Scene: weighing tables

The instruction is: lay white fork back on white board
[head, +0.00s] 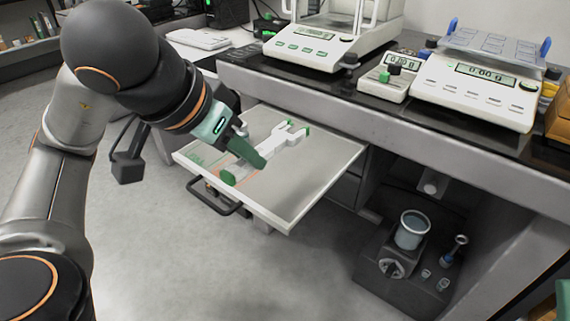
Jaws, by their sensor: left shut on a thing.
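The white fork (278,140) has green ends and lies slantwise over the white board (318,170), its prongs toward the back right. My left gripper (257,161) reaches down from the upper left and is shut on the middle of the fork. Its green finger hides part of the handle. I cannot tell whether the fork touches the board or is just above it. The board is a flat, pale panel that juts out below the bench top. My right gripper is not in view.
A black handle (213,198) sits under the board's front edge. The dark bench top (390,118) above the board carries white balances (475,92) and a small meter (388,80). A beaker (411,231) stands lower right on a dark unit. The board's right part is bare.

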